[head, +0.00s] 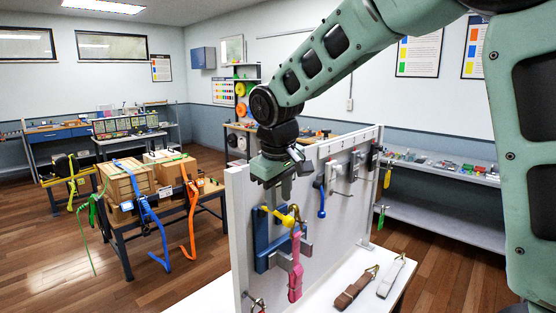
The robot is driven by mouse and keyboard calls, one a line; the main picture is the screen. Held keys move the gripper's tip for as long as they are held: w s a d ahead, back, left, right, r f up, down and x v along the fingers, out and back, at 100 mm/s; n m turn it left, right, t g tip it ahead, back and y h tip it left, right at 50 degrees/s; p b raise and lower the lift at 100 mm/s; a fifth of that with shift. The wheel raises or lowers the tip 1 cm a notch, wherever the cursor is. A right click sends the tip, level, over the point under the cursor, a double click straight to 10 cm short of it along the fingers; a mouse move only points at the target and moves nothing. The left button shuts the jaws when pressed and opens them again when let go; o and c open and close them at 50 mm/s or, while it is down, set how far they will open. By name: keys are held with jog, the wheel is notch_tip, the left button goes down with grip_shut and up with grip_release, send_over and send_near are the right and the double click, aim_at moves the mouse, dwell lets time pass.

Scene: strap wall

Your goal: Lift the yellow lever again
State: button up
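The yellow lever (281,217) sticks out from the blue plate (262,240) on the near end of the white upright panel (238,210). It slants, with a round knob at its end. A pink strap (296,275) hangs just below and to the right of it. My gripper (277,199) points down directly above the lever, its fingers close to it. From this view I cannot tell whether the fingers touch the lever or how far apart they are.
Other levers, including a blue one (321,202), line the panel to the right. A brown strap (354,290) and a pale strap (392,276) lie on the white tabletop below. Strapped cardboard boxes (128,185) stand on a table at left.

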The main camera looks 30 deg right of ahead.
jog(key=b+v, duration=0.3)
jog(key=v, duration=0.9)
jog(key=shift+s+r, duration=0.15)
jog(key=shift+r, duration=0.25)
jog(key=shift+a+f, duration=0.1)
jog(key=shift+a, duration=0.05)
